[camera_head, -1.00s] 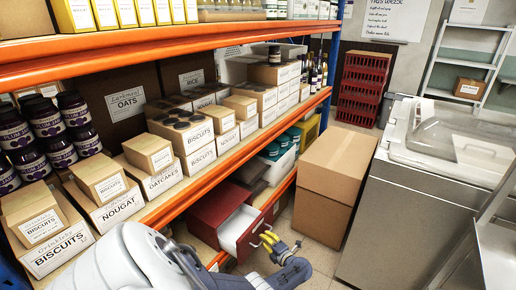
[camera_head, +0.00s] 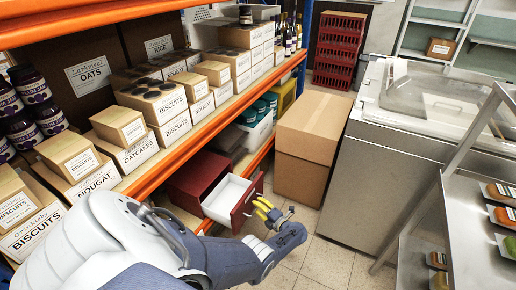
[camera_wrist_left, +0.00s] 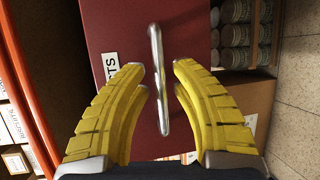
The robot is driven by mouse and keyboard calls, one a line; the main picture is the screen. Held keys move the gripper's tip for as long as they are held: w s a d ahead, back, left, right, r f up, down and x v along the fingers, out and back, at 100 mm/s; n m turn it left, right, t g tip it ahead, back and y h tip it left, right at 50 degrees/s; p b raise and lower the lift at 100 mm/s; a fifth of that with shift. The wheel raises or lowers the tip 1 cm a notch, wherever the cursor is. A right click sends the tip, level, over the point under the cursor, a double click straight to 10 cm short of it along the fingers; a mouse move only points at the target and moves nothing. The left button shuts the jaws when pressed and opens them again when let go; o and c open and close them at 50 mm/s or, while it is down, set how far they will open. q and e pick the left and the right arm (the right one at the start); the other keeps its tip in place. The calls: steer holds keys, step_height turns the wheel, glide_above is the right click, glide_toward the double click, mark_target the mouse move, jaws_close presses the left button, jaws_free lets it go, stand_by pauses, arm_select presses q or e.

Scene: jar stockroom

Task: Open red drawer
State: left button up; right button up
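The red drawer (camera_head: 247,204) stands partly pulled out of its dark red cabinet (camera_head: 196,179), low beside the orange rack, and its white inside shows. In the left wrist view the red drawer front (camera_wrist_left: 195,32) fills the middle and carries a metal bar handle (camera_wrist_left: 157,75). My left gripper (camera_head: 264,208) is close in front of the drawer front. In the left wrist view its yellow fingers (camera_wrist_left: 160,68) stand apart, one on each side of the handle, with a gap visible on both sides. It holds nothing. My right gripper is in neither view.
A large cardboard box (camera_head: 313,133) stands just beyond the drawer, and a steel counter (camera_head: 393,175) is to the right. The orange shelf edge (camera_head: 170,163) runs along the left, with labelled boxes above. The tiled floor (camera_head: 325,262) in front is clear.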

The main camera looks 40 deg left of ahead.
arm_select(q)
steer(key=shift+o, duration=0.5)
steer(key=shift+s, duration=0.1)
steer(key=shift+f, duration=0.1)
steer(key=shift+s, duration=0.1)
steer(key=v, duration=1.2)
